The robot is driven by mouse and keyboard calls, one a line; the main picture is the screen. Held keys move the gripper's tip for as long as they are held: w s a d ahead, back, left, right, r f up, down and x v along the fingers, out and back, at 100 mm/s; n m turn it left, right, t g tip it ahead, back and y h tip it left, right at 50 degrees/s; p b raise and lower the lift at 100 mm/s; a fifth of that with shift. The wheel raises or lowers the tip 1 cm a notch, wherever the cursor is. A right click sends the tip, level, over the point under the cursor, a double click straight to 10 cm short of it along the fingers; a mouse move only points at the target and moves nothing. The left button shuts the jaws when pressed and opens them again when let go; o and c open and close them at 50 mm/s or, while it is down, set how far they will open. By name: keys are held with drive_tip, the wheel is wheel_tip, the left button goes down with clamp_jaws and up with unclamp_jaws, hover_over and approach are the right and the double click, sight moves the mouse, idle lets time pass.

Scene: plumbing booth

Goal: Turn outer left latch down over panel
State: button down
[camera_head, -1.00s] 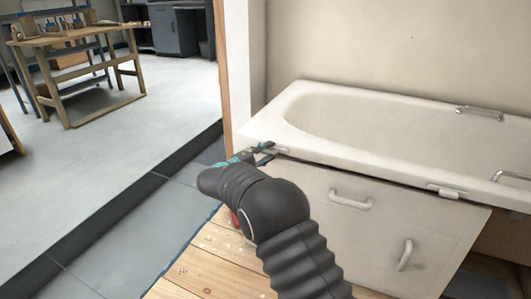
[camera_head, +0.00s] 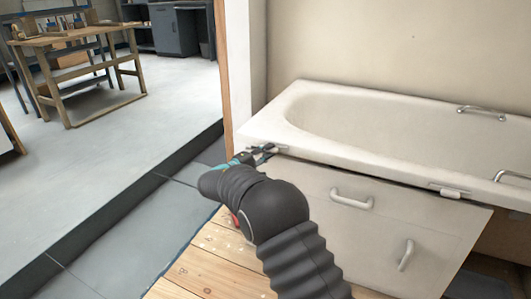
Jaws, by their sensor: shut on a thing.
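The white bath panel (camera_head: 385,213) stands below the rim of the white bathtub (camera_head: 330,150), with two handles on its face. The outer left latch (camera_head: 280,149) is a small pale piece under the tub rim near its left corner. My gripper (camera_head: 266,152) is at this latch, its dark fingers closed on it. The fingers cover part of the latch, so its exact angle is hard to tell. Another latch (camera_head: 447,191) sits under the rim further right.
A wooden platform (camera_head: 215,262) lies in front of the panel. A wooden post (camera_head: 222,75) and wall end stand left of the tub. Metal grab handles (camera_head: 480,112) are on the tub. A wooden workbench (camera_head: 75,45) stands far off at the left.

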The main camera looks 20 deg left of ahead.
drive_tip(key=n, duration=0.1)
drive_tip(key=n+t, duration=0.1)
drive_tip(key=n, duration=0.1)
drive_tip(key=shift+d+f+n, duration=0.15)
drive_tip(key=shift+f+n, duration=0.05)
drive_tip(key=shift+n, duration=0.1)
drive_tip(key=n+t+y, duration=0.1)
drive_tip(key=n+t, duration=0.1)
drive_tip(key=n, duration=0.2)
drive_tip(key=shift+d, duration=0.1)
drive_tip(key=shift+d+n+t+y+p, duration=0.1)
drive_tip(key=shift+n+t+y, duration=0.5)
drive_tip(key=shift+n, duration=1.15)
drive_tip(key=shift+a+n+t+y+p, duration=0.15)
drive_tip(key=shift+n+y, duration=0.7)
drive_tip(key=shift+n, duration=0.95)
drive_tip(key=shift+d+n+t+y+p, duration=0.15)
drive_tip(key=shift+n+t+y, duration=0.45)
drive_tip(key=shift+n, duration=1.15)
drive_tip(key=shift+y, duration=0.35)
drive_tip(key=shift+r, duration=0.1)
drive_tip(key=c, duration=1.1)
unclamp_jaws()
drive_tip(key=shift+s, duration=0.1)
